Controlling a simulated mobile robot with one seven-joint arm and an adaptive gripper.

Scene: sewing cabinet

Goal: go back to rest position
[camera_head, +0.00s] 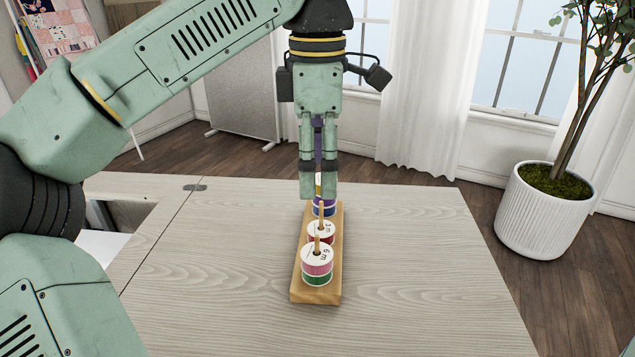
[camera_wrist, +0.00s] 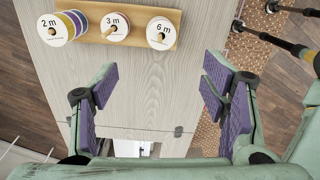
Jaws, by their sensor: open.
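My gripper (camera_head: 318,190) hangs pointing down at the far end of the wooden spool rack (camera_head: 298,283) in the head view, covering part of the back spool (camera_head: 330,208). In the wrist view its purple-padded fingers (camera_wrist: 158,90) are spread wide with nothing between them. The rack (camera_wrist: 178,18) lies ahead of the fingers there, apart from them. It bears a striped spool marked 2 m (camera_wrist: 52,30), a spool marked 3 m (camera_wrist: 115,25) and one marked 6 m (camera_wrist: 160,32). The arm is stretched out over the table.
The pale wood tabletop (camera_head: 420,265) is otherwise clear around the rack. An opening (camera_head: 120,215) with a raised edge lies at the table's left. A potted plant (camera_head: 545,215) stands on the floor at right; curtains and windows are behind.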

